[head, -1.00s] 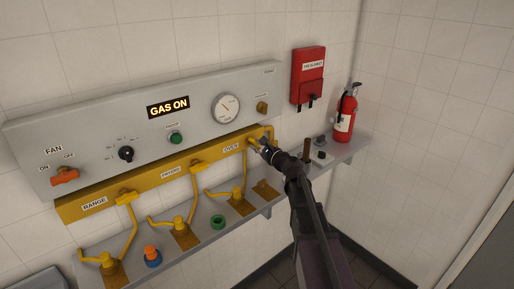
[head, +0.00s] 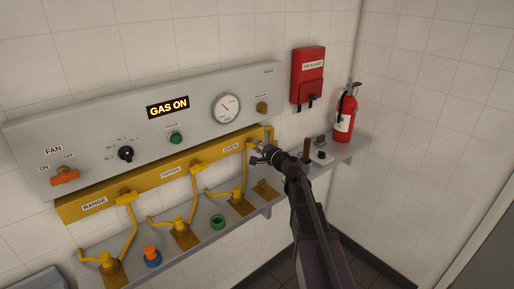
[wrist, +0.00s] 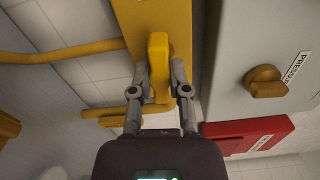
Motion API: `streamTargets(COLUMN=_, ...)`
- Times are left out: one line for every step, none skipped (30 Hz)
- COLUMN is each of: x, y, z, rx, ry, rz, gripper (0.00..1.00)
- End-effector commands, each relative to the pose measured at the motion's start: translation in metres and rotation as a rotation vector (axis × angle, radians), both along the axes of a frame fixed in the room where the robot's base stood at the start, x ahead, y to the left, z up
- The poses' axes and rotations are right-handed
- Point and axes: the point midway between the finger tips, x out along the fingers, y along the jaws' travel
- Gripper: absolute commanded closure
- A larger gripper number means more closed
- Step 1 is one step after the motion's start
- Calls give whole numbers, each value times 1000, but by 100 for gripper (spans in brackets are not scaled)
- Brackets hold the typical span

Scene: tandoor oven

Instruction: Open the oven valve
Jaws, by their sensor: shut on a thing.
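The oven valve's yellow handle (wrist: 158,60) stands between my fingers in the wrist view, at the end of the yellow gas bar. My gripper (wrist: 160,88) is shut on it, one grey finger on each side. In the head view my gripper (head: 259,154) is at the right end of the yellow bar (head: 206,158), just right of the OVEN label (head: 231,148). There the fingers and wrist hide most of the handle, so its exact angle is hard to tell.
The grey panel (head: 90,135) above carries a GAS ON display (head: 168,107), gauge (head: 226,108) and knobs. Yellow pipes run down to the shelf (head: 205,240). A red box (head: 307,77) and fire extinguisher (head: 345,115) are at right. The right wall is bare.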

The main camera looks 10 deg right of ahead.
Motion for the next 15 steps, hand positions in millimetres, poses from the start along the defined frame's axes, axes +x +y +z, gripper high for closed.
streamTargets(x=1, y=1, z=0, rx=-33, ry=-21, rz=1, gripper=100)
streamTargets(x=1, y=1, z=0, rx=-56, ry=-34, rz=1, gripper=100)
streamTargets(x=1, y=1, z=0, rx=-66, ry=-40, rz=1, gripper=71)
streamTargets(x=1, y=1, z=0, rx=-63, ry=-38, rz=1, gripper=62)
streamTargets(x=1, y=1, z=0, rx=-63, ry=-38, rz=1, gripper=54)
streamTargets(x=1, y=1, z=0, rx=-63, ry=-37, rz=1, gripper=46)
streamTargets(x=1, y=1, z=0, rx=-63, ry=-37, rz=1, gripper=46)
streamTargets(x=1, y=1, z=0, rx=-62, ry=-36, rz=0, gripper=46)
streamTargets(x=0, y=0, z=0, rx=-62, ry=-36, rz=0, gripper=46)
streamTargets(x=0, y=0, z=0, rx=-62, ry=-36, rz=0, gripper=46)
streamTargets(x=0, y=0, z=0, rx=-62, ry=-36, rz=0, gripper=46)
streamTargets(x=0, y=0, z=0, rx=-62, ry=-36, rz=0, gripper=46)
streamTargets(x=0, y=0, z=0, rx=-61, ry=-36, rz=0, gripper=46)
streamTargets(x=0, y=0, z=0, rx=-61, ry=-36, rz=0, gripper=46)
streamTargets(x=0, y=0, z=0, rx=-61, ry=-36, rz=0, gripper=46)
